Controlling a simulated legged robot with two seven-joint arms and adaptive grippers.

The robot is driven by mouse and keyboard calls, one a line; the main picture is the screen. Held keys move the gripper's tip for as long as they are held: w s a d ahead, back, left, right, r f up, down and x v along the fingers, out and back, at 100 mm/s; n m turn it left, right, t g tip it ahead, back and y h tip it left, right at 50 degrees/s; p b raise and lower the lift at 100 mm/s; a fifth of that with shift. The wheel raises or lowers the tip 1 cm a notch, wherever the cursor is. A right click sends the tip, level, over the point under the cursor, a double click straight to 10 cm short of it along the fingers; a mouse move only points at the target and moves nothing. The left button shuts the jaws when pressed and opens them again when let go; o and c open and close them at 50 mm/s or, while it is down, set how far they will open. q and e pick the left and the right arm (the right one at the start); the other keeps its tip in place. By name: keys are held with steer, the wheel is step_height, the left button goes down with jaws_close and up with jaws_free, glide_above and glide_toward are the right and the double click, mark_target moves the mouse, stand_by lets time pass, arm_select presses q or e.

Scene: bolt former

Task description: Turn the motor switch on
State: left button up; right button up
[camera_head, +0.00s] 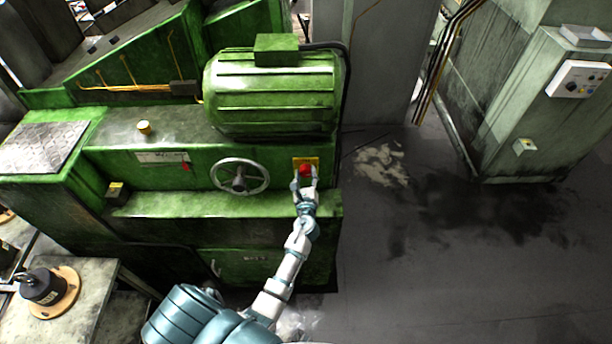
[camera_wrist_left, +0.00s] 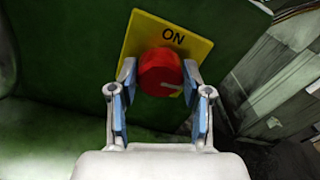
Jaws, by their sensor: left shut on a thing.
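The motor switch is a red round knob (camera_head: 305,169) on a yellow plate (camera_head: 314,160) on the front of the green machine. In the left wrist view the knob (camera_wrist_left: 160,72) sits below the word ON on the yellow plate (camera_wrist_left: 196,48), with a pale mark low on its right side. My left gripper (camera_head: 305,181) is at the knob; in the left wrist view its fingers (camera_wrist_left: 158,82) stand either side of the knob and are shut on it. The knob's lower edge is between the fingers. My right gripper is not in view.
A handwheel (camera_head: 240,177) sticks out just left of the switch. A green ribbed motor (camera_head: 272,95) sits above it. A ledge (camera_head: 220,204) runs below. The floor (camera_head: 450,260) to the right is open, with dark stains.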

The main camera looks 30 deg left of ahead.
arm_select(q)
steer(key=n+b, duration=0.2)
steer(key=n, duration=0.2)
steer(key=n+b, duration=0.2)
steer(key=n, duration=0.2)
steer(key=shift+f+n, duration=0.1)
steer(key=shift+n, duration=0.2)
steer(key=n+b, duration=0.2)
steer(key=n, duration=0.2)
steer(key=shift+a+n, duration=0.1)
steer(key=shift+n, duration=0.2)
steer(key=shift+n+b, duration=0.65)
steer(key=shift+n, duration=1.15)
steer(key=shift+f, duration=0.1)
steer(key=o, duration=1.2)
steer(key=shift+c, duration=0.2)
steer(key=shift+f, duration=0.1)
